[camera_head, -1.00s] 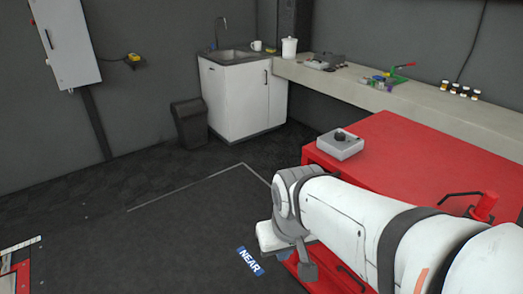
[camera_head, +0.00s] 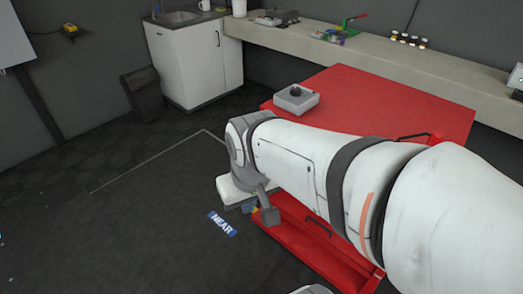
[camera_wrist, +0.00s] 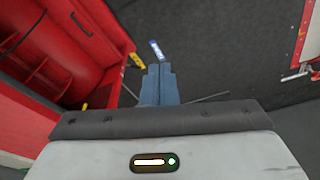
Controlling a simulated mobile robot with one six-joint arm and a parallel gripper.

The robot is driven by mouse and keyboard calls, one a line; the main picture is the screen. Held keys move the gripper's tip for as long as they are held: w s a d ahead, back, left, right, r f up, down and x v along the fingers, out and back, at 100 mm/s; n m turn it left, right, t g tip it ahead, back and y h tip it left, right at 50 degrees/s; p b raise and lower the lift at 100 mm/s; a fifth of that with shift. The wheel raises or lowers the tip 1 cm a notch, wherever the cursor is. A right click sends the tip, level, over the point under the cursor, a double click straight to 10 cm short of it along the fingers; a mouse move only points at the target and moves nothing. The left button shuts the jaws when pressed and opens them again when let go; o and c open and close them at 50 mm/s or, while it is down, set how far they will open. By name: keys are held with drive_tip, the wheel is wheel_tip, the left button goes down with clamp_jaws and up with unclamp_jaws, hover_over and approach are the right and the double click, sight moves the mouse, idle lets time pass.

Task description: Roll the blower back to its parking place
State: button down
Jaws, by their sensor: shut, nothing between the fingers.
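I cannot pick out the blower in either view. A pale line (camera_head: 150,163) marks a corner of bare dark floor, with a blue "NEAR" label (camera_head: 222,224) on the floor by it. The label also shows in the wrist view (camera_wrist: 158,50), just beyond my fingertips. My gripper (camera_wrist: 158,68) is shut with its two blue-grey fingers together and nothing between them.
A red, white-edged panel (camera_wrist: 304,40) is at right. A bin (camera_head: 143,95) and sink cabinet (camera_head: 195,65) stand behind clear floor.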

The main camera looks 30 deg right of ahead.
drive_tip(key=s+d+f+n+g+h+b, duration=0.3)
drive_tip(key=d+f+n+h+b, duration=0.15)
drive_tip(key=d+f+n, duration=0.65)
drive_tip(key=s+d+f+n+g+h+b, duration=0.4)
drive_tip(key=d+f+n+h, duration=0.2)
drive_tip(key=d+f+n, duration=0.6)
drive_tip(key=s+d+f+n+g+h+b, duration=0.35)
drive_tip(key=d+f+n+h, duration=0.25)
drive_tip(key=d+f+n, duration=0.5)
drive_tip(key=s+d+r+m, duration=0.1)
drive_tip(key=s+d+m, duration=0.1)
drive_tip(key=d, duration=1.2)
drive_tip(key=shift+d+r+m+t+b, duration=0.25)
drive_tip(key=shift+m+t+b, duration=0.1)
drive_tip(key=shift+t, duration=0.1)
